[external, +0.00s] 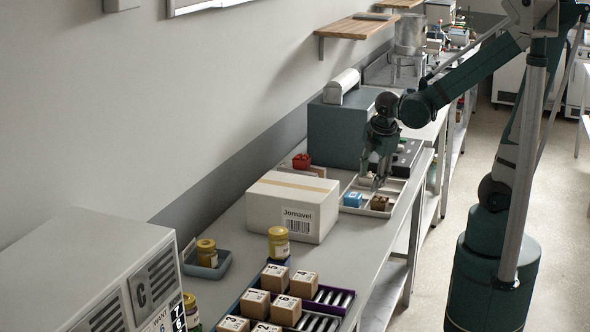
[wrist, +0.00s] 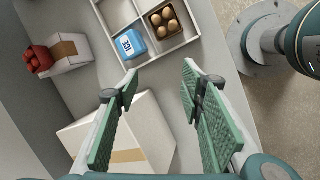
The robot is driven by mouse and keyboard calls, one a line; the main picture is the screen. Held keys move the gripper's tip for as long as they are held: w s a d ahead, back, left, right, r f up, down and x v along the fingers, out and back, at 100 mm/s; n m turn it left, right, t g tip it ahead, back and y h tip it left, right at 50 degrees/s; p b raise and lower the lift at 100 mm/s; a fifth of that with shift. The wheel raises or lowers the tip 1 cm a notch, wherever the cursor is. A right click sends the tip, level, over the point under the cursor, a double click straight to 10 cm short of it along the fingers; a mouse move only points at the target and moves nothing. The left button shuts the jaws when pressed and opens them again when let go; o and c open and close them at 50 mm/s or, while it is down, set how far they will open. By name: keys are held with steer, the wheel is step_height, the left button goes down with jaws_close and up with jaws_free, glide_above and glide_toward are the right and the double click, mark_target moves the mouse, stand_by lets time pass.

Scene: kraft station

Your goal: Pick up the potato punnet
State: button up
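The potato punnet (wrist: 165,21), a small dark brown box holding several round tan potatoes, sits in a compartment of a white divided tray (wrist: 151,46) at the top of the wrist view. In the external view the punnet (external: 379,203) is at the tray's near right end. A blue box marked ICE (wrist: 130,46) sits in the compartment to its left. My gripper (wrist: 160,80) is open, with nothing between its green fingers. In the external view my gripper (external: 376,172) hangs over the tray, behind the punnet and apart from it.
A large white carton marked Jornavel (external: 293,208) stands left of the tray. A red item (external: 301,161) is behind it, near the wall. A grey-blue unit (external: 345,132) stands behind the tray. The bench's right edge is close to the punnet.

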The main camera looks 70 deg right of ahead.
mark_target(380, 198)
steer(key=s+d+f+n+g+h, duration=0.1)
steer(key=d+f+n+g, duration=0.1)
steer(key=d+f+n, duration=0.3)
steer(key=shift+s+d+f+g, duration=0.15)
steer(key=shift+d+f+g, duration=0.2)
steer(key=shift+d, duration=0.5)
steer(key=shift+f, duration=0.15)
steer(key=shift+x, duration=1.2)
steer(key=shift+d, duration=0.1)
steer(key=shift+b+x, duration=0.55)
steer(key=shift+x, duration=2.05)
steer(key=shift+d, duration=0.2)
